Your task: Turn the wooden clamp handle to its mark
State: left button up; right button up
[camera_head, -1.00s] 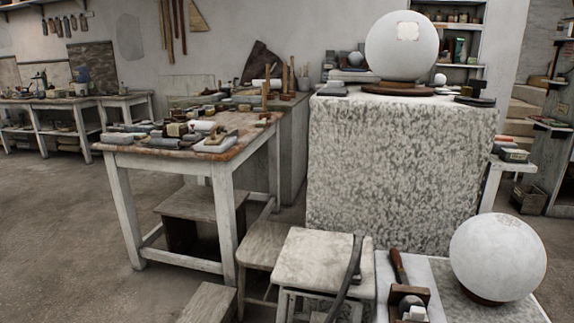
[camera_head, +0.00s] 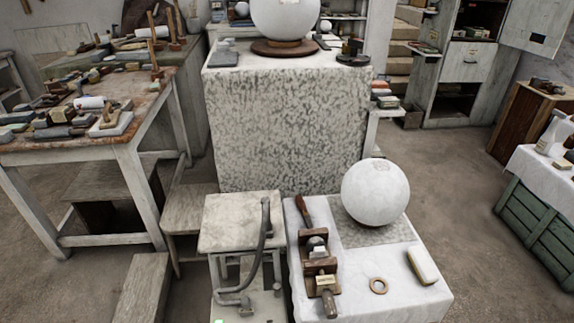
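A small brown wooden clamp (camera_head: 318,267) sits on the left part of the low white-topped table. A pale label shows on its front block. A short rounded piece (camera_head: 328,303) points toward me from its front; it may be the handle, but I cannot tell for sure. A mark for the handle is too small to make out. A tool with a red-brown grip (camera_head: 303,211) lies behind the clamp. Neither of my grippers is in view.
On the low white table (camera_head: 390,305) are a white sphere (camera_head: 375,192), a tan ring (camera_head: 378,286) and a pale bar (camera_head: 422,266). A stool (camera_head: 230,225) with a dark curved pipe stands left. A large stone block (camera_head: 285,130) stands behind. Floor is open at right.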

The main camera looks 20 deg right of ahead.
aim_at(331, 311)
jog(key=l+z, duration=0.15)
jog(key=z, duration=0.75)
